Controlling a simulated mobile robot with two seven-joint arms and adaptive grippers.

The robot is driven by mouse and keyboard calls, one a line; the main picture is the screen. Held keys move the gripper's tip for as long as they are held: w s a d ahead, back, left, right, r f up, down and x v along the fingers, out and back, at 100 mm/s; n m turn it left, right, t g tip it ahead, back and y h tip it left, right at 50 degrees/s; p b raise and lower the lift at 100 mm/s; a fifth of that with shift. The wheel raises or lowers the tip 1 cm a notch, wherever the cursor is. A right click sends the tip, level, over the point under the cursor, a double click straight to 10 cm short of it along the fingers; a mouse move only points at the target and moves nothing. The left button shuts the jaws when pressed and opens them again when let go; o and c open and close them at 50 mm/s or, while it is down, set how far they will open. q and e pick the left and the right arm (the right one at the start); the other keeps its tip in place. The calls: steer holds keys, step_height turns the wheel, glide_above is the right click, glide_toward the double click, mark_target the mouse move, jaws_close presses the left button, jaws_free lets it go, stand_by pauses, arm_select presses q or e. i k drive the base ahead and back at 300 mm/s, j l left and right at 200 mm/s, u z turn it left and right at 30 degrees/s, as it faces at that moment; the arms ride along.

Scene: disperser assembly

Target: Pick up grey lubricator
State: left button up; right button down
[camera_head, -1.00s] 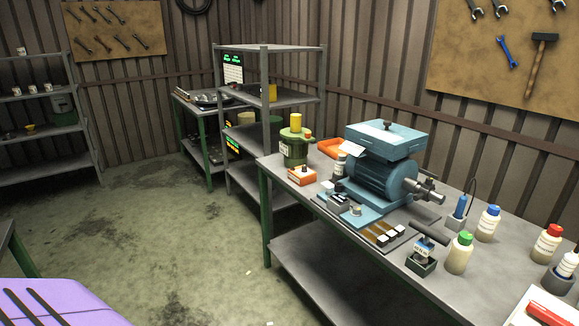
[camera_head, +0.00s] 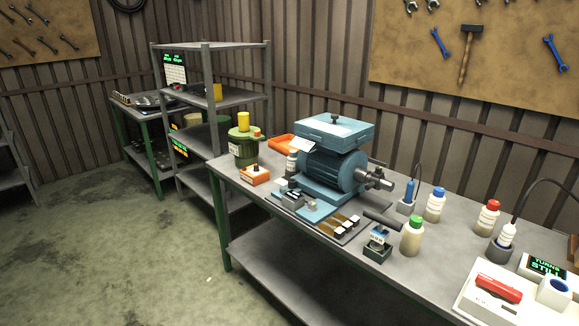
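No object is plainly recognisable as the grey lubricator. A white bottle (camera_head: 507,236) with a dark curved spout stands in a dark grey holder (camera_head: 499,251) on the right of the workbench. A blue tool (camera_head: 409,190) with a thin curved line stands in a grey holder (camera_head: 406,206) near the motor. Neither of my grippers is in view.
Open floor (camera_head: 120,240) lies at left.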

mark_target(292, 168)
steer(key=i+j+z, duration=0.1)
steer(key=z, duration=0.6)
steer(key=i+j+z, duration=0.4)
steer(key=j, duration=0.2)
steer(key=i+j+z, duration=0.15)
steer(key=j, duration=0.2)
steer(key=k, duration=0.05)
